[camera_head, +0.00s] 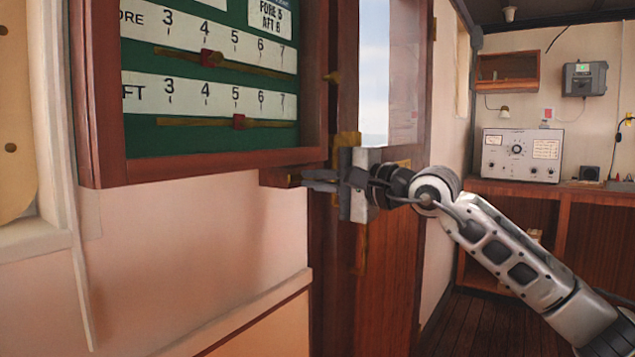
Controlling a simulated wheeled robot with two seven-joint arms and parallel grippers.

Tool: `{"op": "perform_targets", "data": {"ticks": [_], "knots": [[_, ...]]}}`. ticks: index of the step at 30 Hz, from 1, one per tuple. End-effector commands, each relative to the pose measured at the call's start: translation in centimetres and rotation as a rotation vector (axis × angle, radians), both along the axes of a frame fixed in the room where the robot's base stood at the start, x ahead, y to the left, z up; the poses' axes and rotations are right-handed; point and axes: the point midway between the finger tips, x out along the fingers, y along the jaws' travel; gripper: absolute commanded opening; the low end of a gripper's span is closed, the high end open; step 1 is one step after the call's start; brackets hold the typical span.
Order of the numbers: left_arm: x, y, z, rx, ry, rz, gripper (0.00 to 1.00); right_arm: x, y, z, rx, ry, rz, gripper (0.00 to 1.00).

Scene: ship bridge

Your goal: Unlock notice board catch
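The notice board (205,163) is a wooden case on the left wall, with a green panel carrying two number scales and red sliders. A small wooden block (273,178) sits under its lower right corner, with a small brass-coloured bit (294,180) at its right end, which may be the catch. My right gripper (308,181) comes in from the right, and its dark fingertips point left at this bit, touching it or very close. The fingers overlap from this side, so I cannot tell their gap. My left gripper is out of view.
A wooden door post (335,260) stands behind the gripper. A grey instrument (522,155) stands on a counter at the back right.

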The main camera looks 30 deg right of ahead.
Motion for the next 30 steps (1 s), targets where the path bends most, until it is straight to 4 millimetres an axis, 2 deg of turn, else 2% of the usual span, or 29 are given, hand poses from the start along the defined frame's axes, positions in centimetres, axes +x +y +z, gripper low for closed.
{"op": "perform_targets", "data": {"ticks": [18, 19, 21, 30], "knots": [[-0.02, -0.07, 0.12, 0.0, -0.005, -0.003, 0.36, 0.03, -0.06, -0.17, -0.036, -0.012, -0.002, 0.0], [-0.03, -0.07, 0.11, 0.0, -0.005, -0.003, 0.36, 0.04, -0.07, -0.16, -0.036, -0.012, -0.002, 0.13], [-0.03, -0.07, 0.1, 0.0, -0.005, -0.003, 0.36, 0.03, -0.06, -0.15, -0.036, -0.012, -0.002, 0.27], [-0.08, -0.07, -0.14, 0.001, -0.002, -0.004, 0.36, -0.13, -0.13, -0.14, -0.035, -0.013, -0.001, 0.27]]}}
